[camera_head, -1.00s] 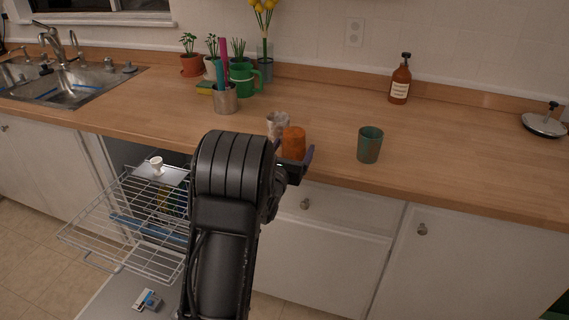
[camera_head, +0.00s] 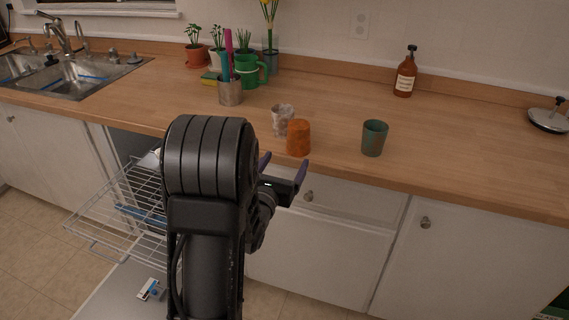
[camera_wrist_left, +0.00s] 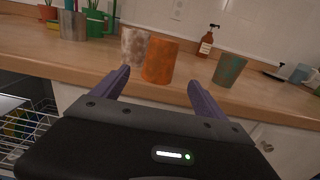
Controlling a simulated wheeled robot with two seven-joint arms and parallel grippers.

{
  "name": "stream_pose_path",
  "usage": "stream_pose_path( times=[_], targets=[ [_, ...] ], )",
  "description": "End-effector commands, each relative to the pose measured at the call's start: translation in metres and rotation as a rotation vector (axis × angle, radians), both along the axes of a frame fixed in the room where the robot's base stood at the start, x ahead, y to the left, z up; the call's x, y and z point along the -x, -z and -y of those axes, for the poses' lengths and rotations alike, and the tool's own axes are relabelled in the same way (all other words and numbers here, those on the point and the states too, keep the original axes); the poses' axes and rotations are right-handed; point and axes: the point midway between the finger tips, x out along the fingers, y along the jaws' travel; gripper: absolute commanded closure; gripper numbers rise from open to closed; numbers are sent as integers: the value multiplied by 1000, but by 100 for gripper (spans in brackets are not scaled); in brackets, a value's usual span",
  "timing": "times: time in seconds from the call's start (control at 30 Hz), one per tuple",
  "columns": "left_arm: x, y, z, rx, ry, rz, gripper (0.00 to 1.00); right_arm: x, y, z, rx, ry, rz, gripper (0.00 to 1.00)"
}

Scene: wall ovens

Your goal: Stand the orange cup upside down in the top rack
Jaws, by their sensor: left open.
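The orange cup (camera_head: 298,138) stands on the wooden counter near its front edge; it also shows in the left wrist view (camera_wrist_left: 160,62). I cannot tell which way up it is. My left gripper (camera_head: 284,168) is open and empty, in front of the counter edge and a little below the cup. In the left wrist view its purple fingers (camera_wrist_left: 158,84) point toward the cup, apart from it. The wire top rack (camera_head: 115,207) is pulled out of the dishwasher at lower left, partly hidden behind my left arm. My right gripper is not in view.
A speckled pale cup (camera_head: 282,119) stands close behind the orange cup, and a green cup (camera_head: 374,138) to its right. A metal utensil holder (camera_head: 230,92), a brown bottle (camera_head: 405,76) and a sink (camera_head: 75,76) are farther back. The right counter is mostly clear.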

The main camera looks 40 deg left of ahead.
Motion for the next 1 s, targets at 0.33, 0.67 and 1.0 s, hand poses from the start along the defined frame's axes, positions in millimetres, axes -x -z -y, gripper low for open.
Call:
stream_pose_path(
  times=[0.33, 0.67, 1.0],
  targets=[
    [0, 0, 0, 0, 0, 0, 17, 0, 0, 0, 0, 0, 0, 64],
    [-3, 16, 8, 101, 8, -13, 17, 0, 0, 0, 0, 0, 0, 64],
    [11, 175, 97, 1101, -158, -155, 17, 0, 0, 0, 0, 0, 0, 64]
  ],
)
